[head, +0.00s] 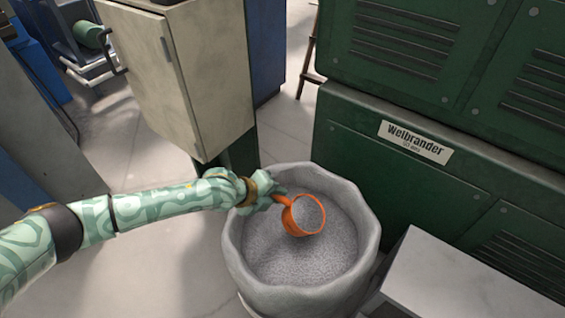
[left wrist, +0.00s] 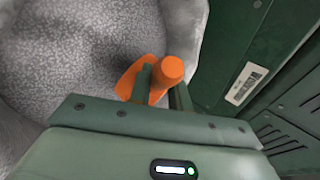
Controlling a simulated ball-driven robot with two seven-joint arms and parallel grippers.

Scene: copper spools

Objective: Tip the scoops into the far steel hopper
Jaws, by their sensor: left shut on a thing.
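My left gripper (head: 274,194) is shut on the handle of an orange scoop (head: 289,221). The scoop is over a round grey bin (head: 368,215) with a thick, soft-looking rim, full of fine grey granules (head: 283,260). Its round bowl shows grey granules inside; I cannot tell whether it touches the heap below. In the left wrist view the orange handle (left wrist: 172,69) stands between the two green fingers, with the granules behind it. No steel hopper can be made out for certain. My right gripper is not in view.
A large green machine (head: 345,180) with a "Welbrander" plate stands behind and right of the bin. A pale grey box (head: 440,270) is at the lower right. A beige cabinet (head: 190,80) stands at the upper left. Concrete floor (head: 150,270) is clear left of the bin.

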